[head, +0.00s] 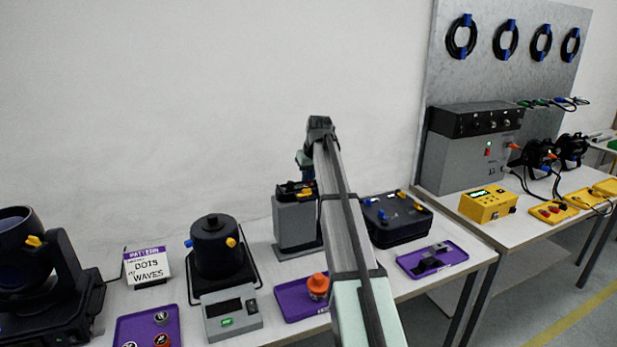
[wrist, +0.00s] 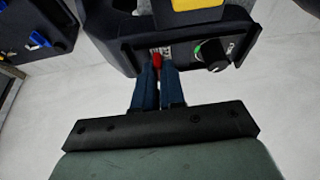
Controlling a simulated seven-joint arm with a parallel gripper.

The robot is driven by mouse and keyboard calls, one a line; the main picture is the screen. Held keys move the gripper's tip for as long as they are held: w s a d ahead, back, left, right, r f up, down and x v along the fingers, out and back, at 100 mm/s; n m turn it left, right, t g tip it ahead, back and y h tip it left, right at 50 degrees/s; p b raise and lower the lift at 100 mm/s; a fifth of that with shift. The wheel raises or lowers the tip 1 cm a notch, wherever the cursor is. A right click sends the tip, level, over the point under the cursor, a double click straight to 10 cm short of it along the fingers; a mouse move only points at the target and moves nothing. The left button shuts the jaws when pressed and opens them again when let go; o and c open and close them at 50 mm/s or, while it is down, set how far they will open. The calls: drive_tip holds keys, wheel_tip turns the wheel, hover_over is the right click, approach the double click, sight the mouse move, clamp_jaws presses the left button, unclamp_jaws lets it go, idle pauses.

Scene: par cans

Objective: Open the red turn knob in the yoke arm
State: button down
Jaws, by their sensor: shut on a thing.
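The red turn knob (wrist: 157,60) shows in the wrist view as a small red piece on the front of a black housing (wrist: 115,50). My gripper (wrist: 158,67) has its two dark blue fingers shut on it, and they hide most of it. A pale labelled plate lies just behind the fingertips. A black dial (wrist: 211,56) with a white pointer and a green mark sits right of the knob. The black-topped grey stand (head: 295,222) is beside my arm there.
A black case (head: 396,217) with blue latches stands right of the stand. A black lamp (head: 214,248) stands to its left, with a grey meter (head: 230,312) in front. Purple trays (head: 292,300) lie along the table's front. A moving-head light (head: 60,275) is far left.

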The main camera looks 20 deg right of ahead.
drive_tip(key=c, duration=1.2)
unclamp_jaws()
drive_tip(key=shift+r, duration=0.1)
drive_tip(key=v, duration=1.3)
drive_tip(key=shift+s+r, duration=0.2)
drive_tip(key=shift+r, duration=0.05)
drive_tip(key=shift+d, duration=0.15)
